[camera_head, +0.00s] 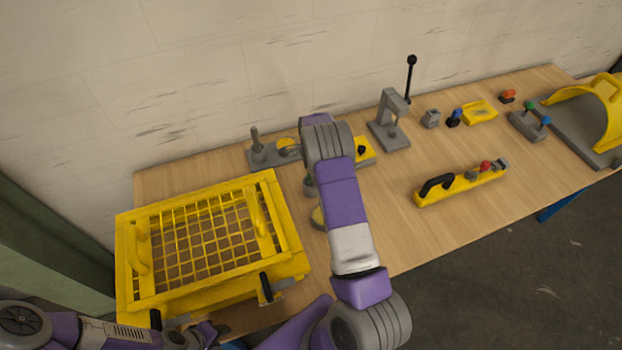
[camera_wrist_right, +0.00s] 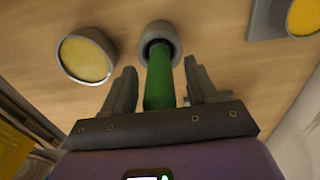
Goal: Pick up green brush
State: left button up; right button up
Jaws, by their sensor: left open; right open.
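The green brush (camera_wrist_right: 160,78) stands upright in a round grey holder (camera_wrist_right: 158,38) in the right wrist view. My right gripper (camera_wrist_right: 161,88) is open, with one finger on each side of the green brush and a gap to both. My left gripper (camera_head: 190,336) is low at the left in the head view, by the front edge of the yellow mesh-lidded box, partly cut off by the frame. It is open and holds nothing that I can see.
A round yellow-topped grey piece (camera_wrist_right: 86,58) sits beside the holder. The yellow mesh box (camera_head: 283,210) fills the table's left end. A grey lever press (camera_head: 388,130), a yellow handled tool (camera_head: 460,184) and a yellow curved guard (camera_head: 596,105) stand to the right on the wooden table (camera_head: 400,235).

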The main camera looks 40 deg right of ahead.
grip_shut()
jog(key=shift+r, duration=0.1)
